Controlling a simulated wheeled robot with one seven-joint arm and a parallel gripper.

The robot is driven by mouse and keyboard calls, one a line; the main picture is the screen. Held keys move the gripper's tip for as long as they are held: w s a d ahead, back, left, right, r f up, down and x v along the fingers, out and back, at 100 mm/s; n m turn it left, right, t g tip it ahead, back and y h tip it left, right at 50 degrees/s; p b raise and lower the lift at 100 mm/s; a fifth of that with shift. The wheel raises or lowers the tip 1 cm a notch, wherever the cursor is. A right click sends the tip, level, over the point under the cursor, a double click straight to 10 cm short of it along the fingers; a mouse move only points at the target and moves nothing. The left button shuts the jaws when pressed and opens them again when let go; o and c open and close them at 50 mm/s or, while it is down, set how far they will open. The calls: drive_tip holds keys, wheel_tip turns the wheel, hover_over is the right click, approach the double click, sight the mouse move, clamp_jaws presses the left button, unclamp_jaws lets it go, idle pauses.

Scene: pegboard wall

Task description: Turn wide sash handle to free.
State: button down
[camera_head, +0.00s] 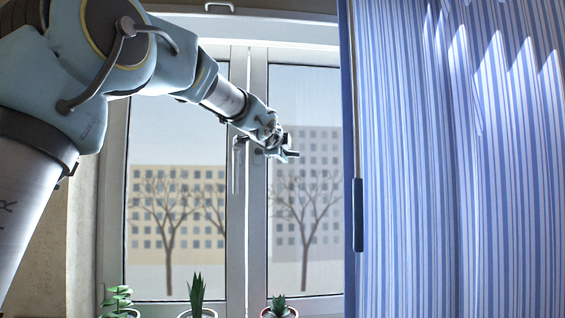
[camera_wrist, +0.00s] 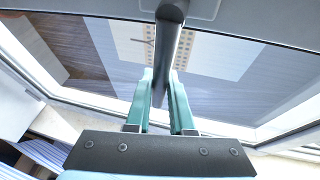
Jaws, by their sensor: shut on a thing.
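In the head view the window has two sashes side by side. On the right sash (camera_head: 259,230), a dark handle (camera_head: 289,155) sticks out to the right, roughly level. My gripper (camera_head: 277,144) is at this handle. In the wrist view my gripper's teal fingers (camera_wrist: 160,76) are closed on both sides of the grey handle bar (camera_wrist: 172,42). A second handle (camera_head: 237,167), on the left sash, hangs straight down. My wrist partly hides the held handle's pivot.
Potted plants (camera_head: 197,298) stand along the bottom. A small bar handle (camera_head: 219,6) shows at the top.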

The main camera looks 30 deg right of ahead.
drive_tip(key=shift+r+n, duration=0.3)
drive_tip(key=shift+r, duration=0.1)
drive_tip(key=c, duration=0.8)
unclamp_jaws()
drive_tip(key=v, duration=0.7)
drive_tip(key=b+v, duration=0.1)
drive_tip(key=v, duration=0.2)
drive_tip(key=shift+s+a+f, duration=0.2)
drive_tip(key=shift+a, duration=0.2)
